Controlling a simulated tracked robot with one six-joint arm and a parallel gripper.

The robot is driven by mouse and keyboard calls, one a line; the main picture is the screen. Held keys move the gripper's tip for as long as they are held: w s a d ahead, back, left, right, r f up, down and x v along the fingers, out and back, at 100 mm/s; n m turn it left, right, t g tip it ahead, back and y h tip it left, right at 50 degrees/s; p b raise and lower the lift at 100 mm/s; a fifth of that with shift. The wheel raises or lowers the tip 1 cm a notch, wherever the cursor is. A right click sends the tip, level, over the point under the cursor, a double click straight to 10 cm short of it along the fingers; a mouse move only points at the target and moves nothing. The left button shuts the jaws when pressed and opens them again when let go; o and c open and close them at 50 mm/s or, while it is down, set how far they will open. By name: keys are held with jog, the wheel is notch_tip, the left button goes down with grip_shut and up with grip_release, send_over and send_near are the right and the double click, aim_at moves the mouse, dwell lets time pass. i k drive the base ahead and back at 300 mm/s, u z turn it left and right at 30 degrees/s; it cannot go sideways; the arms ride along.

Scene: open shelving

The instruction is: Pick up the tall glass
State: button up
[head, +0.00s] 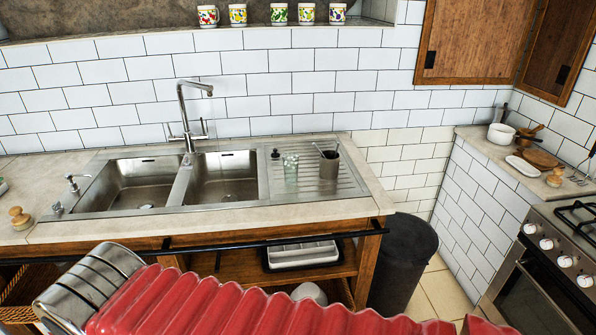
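The tall glass (291,169), clear with a greenish tint, stands upright on the ribbed metal drainboard (347,185) to the right of the sink basins. A dark grey cup (329,166) with utensils in it stands close to its right. A small dark item (275,155) sits at its left, near the basin edge. My gripper is not seen in this view, so its distance from the glass and its state do not show.
A tall curved faucet (185,115) rises behind the double sink (147,190). A dark rail (260,241) runs along the counter front. A dark bin (403,260) stands right of the counter, and a stove (548,262) is farther right. Several mugs (279,13) line the ledge above.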

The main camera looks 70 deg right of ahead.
aim_at(291, 169)
jog(key=z, duration=0.4)
jog(key=i, duration=0.5)
jog(key=z, duration=0.75)
jog(key=i, duration=0.5)
jog(key=z, duration=0.3)
